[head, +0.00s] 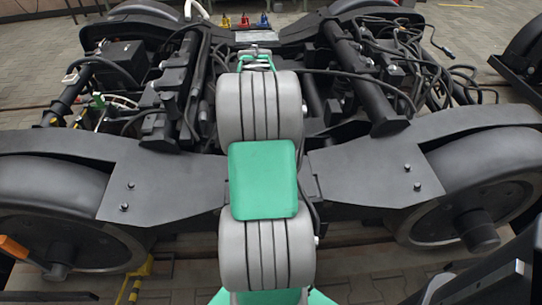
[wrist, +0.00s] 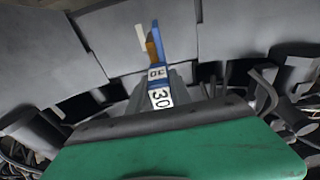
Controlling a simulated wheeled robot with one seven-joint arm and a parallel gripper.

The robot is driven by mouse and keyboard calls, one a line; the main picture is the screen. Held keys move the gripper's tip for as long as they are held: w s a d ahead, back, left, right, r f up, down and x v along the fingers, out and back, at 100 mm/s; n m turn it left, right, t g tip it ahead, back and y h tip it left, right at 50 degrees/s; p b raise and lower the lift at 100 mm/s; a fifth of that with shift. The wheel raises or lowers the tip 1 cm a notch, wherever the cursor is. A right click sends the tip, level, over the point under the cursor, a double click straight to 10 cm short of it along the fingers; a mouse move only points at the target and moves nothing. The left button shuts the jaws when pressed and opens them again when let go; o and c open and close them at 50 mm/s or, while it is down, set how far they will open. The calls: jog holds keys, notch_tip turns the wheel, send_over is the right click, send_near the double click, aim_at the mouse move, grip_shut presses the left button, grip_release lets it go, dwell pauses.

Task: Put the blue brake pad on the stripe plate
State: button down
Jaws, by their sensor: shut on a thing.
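My gripper (head: 258,57) is at the far end of my arm, over the middle of the bogie in the head view. In the wrist view my gripper (wrist: 160,85) is seen from behind and is shut on a narrow blue piece (wrist: 157,71), which looks like the blue brake pad seen edge-on. An orange strip and a pale strip show beside it. The pad is too small or hidden to make out in the head view. A pale plate (head: 257,36) lies just beyond my gripper in the head view; I cannot tell whether it carries stripes.
The dark bogie frame (head: 375,175) with large wheels (head: 470,185) spreads across the view. Loose black cables (head: 440,75) and pipes flank my arm.

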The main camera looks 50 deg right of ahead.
jog(key=s+d+f+b, duration=0.1)
jog(key=s+f, duration=0.3)
jog(key=f, duration=0.4)
jog(key=shift+d+f, duration=0.3)
jog(key=shift+s+f, duration=0.1)
jog(key=shift+f, duration=0.1)
jog(key=c, duration=1.2)
grip_release()
jog(key=shift+o, duration=0.2)
